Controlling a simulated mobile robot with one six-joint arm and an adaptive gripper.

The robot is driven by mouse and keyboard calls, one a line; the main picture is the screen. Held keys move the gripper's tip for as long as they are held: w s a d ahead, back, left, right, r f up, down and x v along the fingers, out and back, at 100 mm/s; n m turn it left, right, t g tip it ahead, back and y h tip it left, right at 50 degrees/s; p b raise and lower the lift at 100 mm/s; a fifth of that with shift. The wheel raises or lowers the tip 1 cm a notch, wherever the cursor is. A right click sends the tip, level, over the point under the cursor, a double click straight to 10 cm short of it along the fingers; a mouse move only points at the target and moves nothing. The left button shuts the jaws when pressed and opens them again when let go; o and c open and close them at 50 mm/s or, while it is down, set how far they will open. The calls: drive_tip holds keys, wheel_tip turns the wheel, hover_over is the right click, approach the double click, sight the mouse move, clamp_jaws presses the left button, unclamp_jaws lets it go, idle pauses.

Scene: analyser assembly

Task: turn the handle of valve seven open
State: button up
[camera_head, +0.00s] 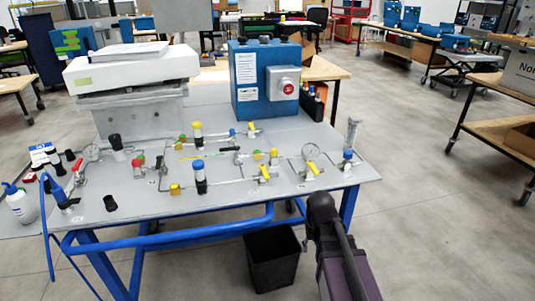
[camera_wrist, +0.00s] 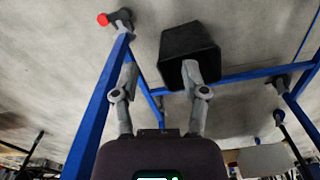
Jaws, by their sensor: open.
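The analyser assembly stands on a grey table (camera_head: 140,205) in the head view, with several small valves on thin pipes. Yellow valve handles show at the front right (camera_head: 313,168), front middle (camera_head: 265,172) and back (camera_head: 251,128). A red valve handle (camera_head: 77,166) shows at the left. I cannot read any valve number, so I cannot tell which is valve seven. My gripper (camera_wrist: 158,75) is open and empty in the wrist view, its two fingers apart. No valve shows clearly there. In the head view my dark arm is at the table's front right, and its fingers are not visible.
A black bin (camera_head: 272,260) stands on the floor by the table's front; it also shows in the wrist view (camera_wrist: 187,50). Blue table legs and rails (camera_wrist: 95,115) cross the wrist view. A blue box with a red knob (camera_head: 250,95) stands at the table's back. Open floor lies right.

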wheel_tip(320, 180, up, 36)
drive_tip(key=n+p, duration=0.2)
drive_tip(key=p, duration=3.2)
hover_over(266, 173)
drive_tip(key=shift+r+p, duration=0.45)
drive_tip(key=shift+p, duration=0.2)
drive_tip(key=shift+f, duration=0.25)
wheel_tip(266, 173, down, 13)
drive_tip(key=b, duration=1.4)
drive_tip(key=shift+f, duration=0.2)
